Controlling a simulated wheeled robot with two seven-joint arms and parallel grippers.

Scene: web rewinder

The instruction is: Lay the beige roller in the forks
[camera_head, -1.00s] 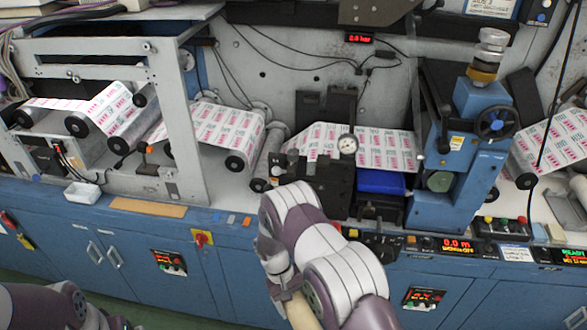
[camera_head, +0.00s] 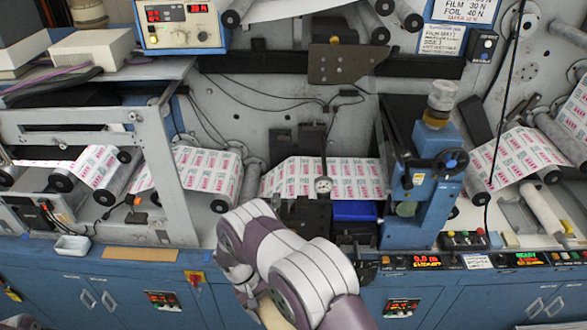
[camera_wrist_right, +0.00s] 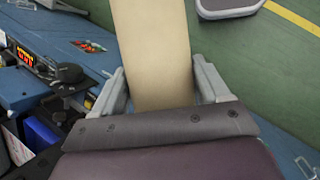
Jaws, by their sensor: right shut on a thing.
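My right gripper (camera_wrist_right: 161,88) is shut on the beige roller (camera_wrist_right: 154,45), with one grey finger on each side of it. In the wrist view the roller extends away from the jaws past the top edge, above the green floor. In the head view a short piece of the beige roller (camera_head: 271,314) shows at the bottom edge, below my right wrist and in front of the blue cabinets. The roller is apart from the machine. I cannot clearly make out the forks in the head view. My left gripper is out of view.
The printed web (camera_head: 325,177) runs across the machine. A pale roller (camera_head: 544,212) lies at the right. A white tray (camera_head: 71,247) sits on the left ledge. Blue cabinets (camera_head: 90,290) line the front.

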